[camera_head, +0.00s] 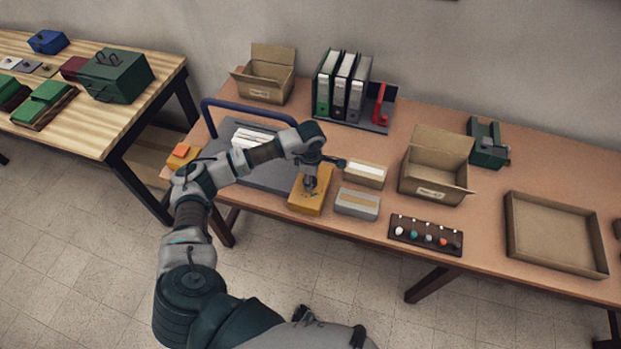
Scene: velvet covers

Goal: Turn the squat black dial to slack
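My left arm reaches in from the lower left, and its gripper (311,186) points down at the top of a yellow-orange box (299,203) near the front edge of the table. The fingertips are small and dark, at or just above the box top. I cannot tell whether they are open or shut. I cannot make out the squat black dial; the gripper covers part of the box top, where small dark marks show beside the fingers. No slack marking is readable. My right gripper does not show clearly anywhere.
A grey carton (357,204) and a tan carton (364,174) stand right of the yellow box. A dark strip with several coloured knobs (424,248), an open cardboard box (432,186) and a shallow tray (540,265) lie further right. Binders (341,85) stand behind.

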